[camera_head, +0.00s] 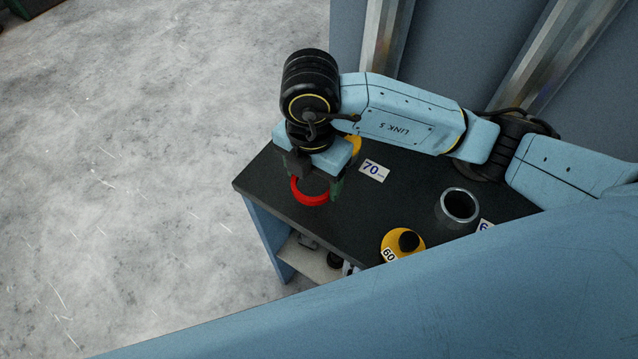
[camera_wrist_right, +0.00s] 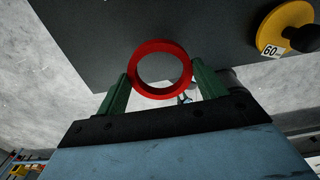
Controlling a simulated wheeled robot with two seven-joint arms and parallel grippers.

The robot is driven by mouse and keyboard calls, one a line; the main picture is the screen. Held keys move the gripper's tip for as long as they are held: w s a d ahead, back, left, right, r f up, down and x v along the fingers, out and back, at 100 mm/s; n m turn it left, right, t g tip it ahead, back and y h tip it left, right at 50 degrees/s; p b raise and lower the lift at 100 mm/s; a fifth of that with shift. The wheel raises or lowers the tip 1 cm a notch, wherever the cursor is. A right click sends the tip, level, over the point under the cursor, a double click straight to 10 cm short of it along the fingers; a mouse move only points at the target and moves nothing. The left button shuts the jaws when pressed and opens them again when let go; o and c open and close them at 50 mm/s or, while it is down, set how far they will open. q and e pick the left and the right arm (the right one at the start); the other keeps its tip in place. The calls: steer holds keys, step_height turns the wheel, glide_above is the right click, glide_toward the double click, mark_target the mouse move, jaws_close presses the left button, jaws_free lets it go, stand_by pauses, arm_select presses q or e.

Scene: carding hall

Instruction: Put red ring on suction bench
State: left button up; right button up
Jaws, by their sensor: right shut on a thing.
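The ring is over the left part of a dark-topped bench (camera_head: 262,184). I cannot tell whether it touches the top. The gripper hides part of the ring in the head view. My left gripper is not in view.
A yellow disc with a black knob (camera_head: 405,245) and a "60" label stands on the bench, with a grey metal cup (camera_head: 459,205) behind it. Small items sit on a lower shelf (camera_head: 305,262). Bare bench top lies between ring and disc.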

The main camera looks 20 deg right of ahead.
mark_target(313, 193)
steer(key=shift+f, duration=2.75)
steer(key=shift+f+b, duration=0.1)
steer(key=shift+b, duration=0.2)
steer(key=o, duration=1)
steer(key=shift+c, duration=0.2)
step_height(313, 193, up, 12)
steer(key=p, duration=0.1)
steer(key=shift+p, duration=0.3)
